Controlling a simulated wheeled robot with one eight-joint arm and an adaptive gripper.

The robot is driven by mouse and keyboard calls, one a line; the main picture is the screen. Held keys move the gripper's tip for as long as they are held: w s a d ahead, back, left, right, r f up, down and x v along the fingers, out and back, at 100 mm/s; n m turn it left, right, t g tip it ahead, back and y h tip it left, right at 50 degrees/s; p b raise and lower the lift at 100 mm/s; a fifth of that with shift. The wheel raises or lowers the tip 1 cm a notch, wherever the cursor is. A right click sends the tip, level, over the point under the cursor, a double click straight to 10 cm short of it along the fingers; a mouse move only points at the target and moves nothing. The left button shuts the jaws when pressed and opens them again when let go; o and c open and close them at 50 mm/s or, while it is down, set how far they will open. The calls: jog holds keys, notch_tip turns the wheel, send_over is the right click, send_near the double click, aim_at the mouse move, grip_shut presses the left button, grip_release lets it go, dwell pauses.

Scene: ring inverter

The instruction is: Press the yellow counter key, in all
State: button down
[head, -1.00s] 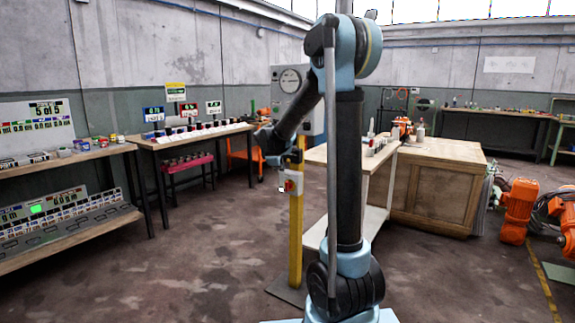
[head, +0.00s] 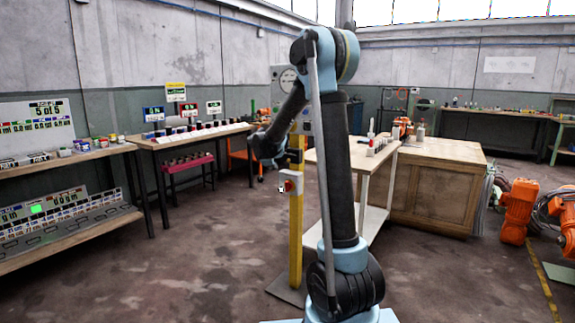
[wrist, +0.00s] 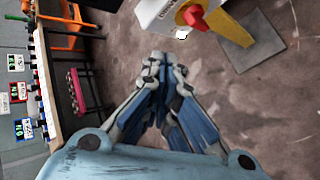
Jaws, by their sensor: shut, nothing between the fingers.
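My gripper (head: 279,163) is shut and empty, held in the air just left of the yellow post (head: 296,225). In the wrist view its fingertips (wrist: 154,66) meet with bare floor behind them. A grey box (head: 291,182) with a red knob is fixed to the post, a little below and right of the gripper. I cannot make out a separate yellow counter key.
A bench (head: 190,137) with small displays stands behind at the left, with a pink stool under it. Another bench with a lit board (head: 36,118) is at the far left. A wooden crate (head: 433,190) and orange machines (head: 518,208) are at the right. Floor ahead is clear.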

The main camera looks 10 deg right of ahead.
jog(key=w+d, duration=0.5)
jog(key=w, duration=0.1)
dwell(0.3)
jog(key=shift+w+d, duration=0.15)
jog(key=shift+w, duration=0.05)
dwell(1.3)
jog(key=shift+w+d+r, duration=0.1)
jog(key=shift+w+d, duration=0.05)
jog(key=shift+w+d, duration=0.35)
jog(key=shift+w, duration=0.05)
dwell(1.1)
jog(key=shift+s+a, duration=0.65)
jog(key=shift+s, duration=0.1)
dwell(0.4)
jog(key=s+a, duration=0.1)
jog(key=s, duration=0.1)
jog(key=s+a, duration=0.1)
jog(key=a, duration=0.1)
jog(key=shift+s, duration=0.4)
